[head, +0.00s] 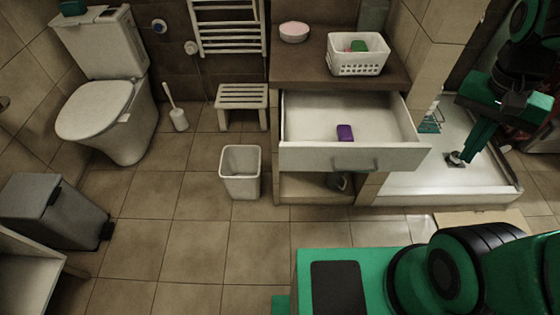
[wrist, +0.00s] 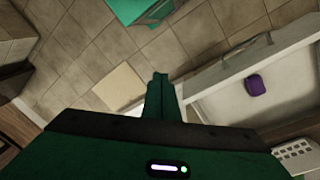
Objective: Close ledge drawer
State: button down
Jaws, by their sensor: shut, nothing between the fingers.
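The ledge drawer (head: 300,157) stands pulled open below the brown ledge in the head view. Its white front faces me and carries a grey handle (head: 355,164). A purple object (head: 345,132) lies inside it. In the wrist view the open drawer (wrist: 206,85) is on the right, with the purple object (wrist: 255,85) in it. My gripper (head: 460,158) is shut and empty, pointing down to the right of the drawer, above the white shower tray. In the wrist view its fingers (wrist: 160,82) are together, left of the drawer and apart from it.
The shower tray (head: 430,183) adjoins on the right. A white bin (head: 240,172) and a stool (head: 242,97) stand left of the drawer.

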jog(key=w+a+f+m+t+h, duration=0.15)
jog(key=w+a, duration=0.25)
jog(key=a, duration=0.6)
jog(key=w+a+f+m+t+h, duration=0.1)
jog(key=w+a+f+m+h, duration=0.15)
jog(key=w+a, duration=0.45)
jog(key=s+a+f+m+t, duration=0.15)
jog(key=s+a, duration=0.25)
jog(key=a, duration=0.4)
jog(key=s+a+f+m+t, duration=0.1)
jog(key=s+a+f, duration=0.2)
jog(key=a, duration=0.5)
jog(key=s+a+f+m+t, duration=0.2)
jog(key=s+a, duration=0.2)
jog(key=a, duration=0.4)
send_near(288, 164)
notch_tip(288, 164, down, 4)
jog(key=d, duration=0.2)
jog(key=shift+w+d+r+n+y, duration=0.1)
jog(key=shift+w+n+y, duration=0.1)
jog(key=shift+w, duration=0.35)
jog(key=shift+w+d+r+n+y, duration=0.1)
jog(key=shift+w+y, duration=0.1)
jog(key=shift+w, duration=0.4)
jog(key=shift+w, duration=0.1)
